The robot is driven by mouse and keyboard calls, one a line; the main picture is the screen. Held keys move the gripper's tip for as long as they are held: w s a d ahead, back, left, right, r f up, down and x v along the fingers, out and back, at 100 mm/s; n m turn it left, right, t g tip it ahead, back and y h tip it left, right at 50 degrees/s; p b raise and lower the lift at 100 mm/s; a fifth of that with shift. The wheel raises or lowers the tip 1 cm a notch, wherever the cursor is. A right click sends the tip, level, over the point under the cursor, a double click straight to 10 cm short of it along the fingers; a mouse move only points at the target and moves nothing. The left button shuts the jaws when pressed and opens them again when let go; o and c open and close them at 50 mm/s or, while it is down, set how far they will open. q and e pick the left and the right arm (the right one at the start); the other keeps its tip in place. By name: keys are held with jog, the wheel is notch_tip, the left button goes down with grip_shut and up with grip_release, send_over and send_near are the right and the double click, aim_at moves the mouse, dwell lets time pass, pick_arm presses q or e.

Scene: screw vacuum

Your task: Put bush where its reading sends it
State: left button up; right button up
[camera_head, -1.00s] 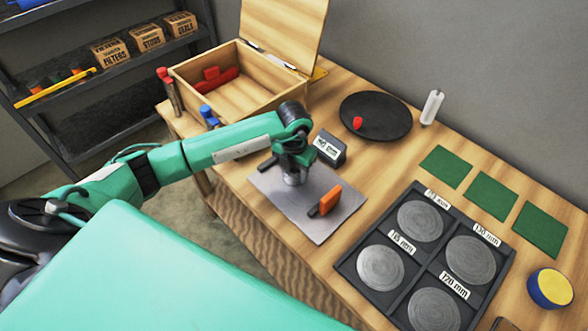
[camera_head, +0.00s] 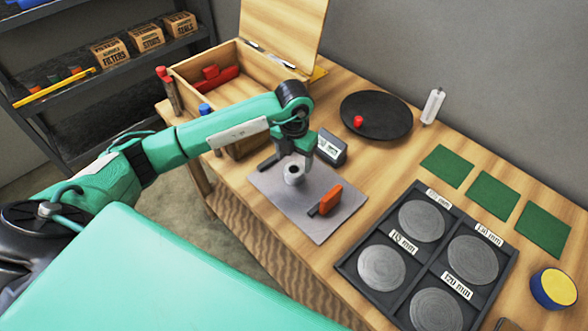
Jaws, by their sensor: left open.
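The bush (camera_head: 293,175) is a small grey metal ring with a dark bore. It stands upright on a grey sheet (camera_head: 278,201) on the bench. My left gripper (camera_head: 290,160) is open above and around the bush, with one finger to each side and no visible grip on it. A small dark box with a display (camera_head: 331,148) stands just behind; I cannot read its digits clearly. A black tray (camera_head: 427,262) at the right has four round grey pads in compartments with mm labels; 120 mm and 130 mm are legible. My right gripper is out of view.
Behind are an open wooden box (camera_head: 237,94), a black disc (camera_head: 384,117) with a red piece, and a white cylinder (camera_head: 432,106). Several green squares (camera_head: 492,194) and a yellow-topped blue tin (camera_head: 553,288) are at right.

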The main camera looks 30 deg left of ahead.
pick_arm(q)
notch_tip(320, 180, up, 7)
jog(key=b, duration=0.1)
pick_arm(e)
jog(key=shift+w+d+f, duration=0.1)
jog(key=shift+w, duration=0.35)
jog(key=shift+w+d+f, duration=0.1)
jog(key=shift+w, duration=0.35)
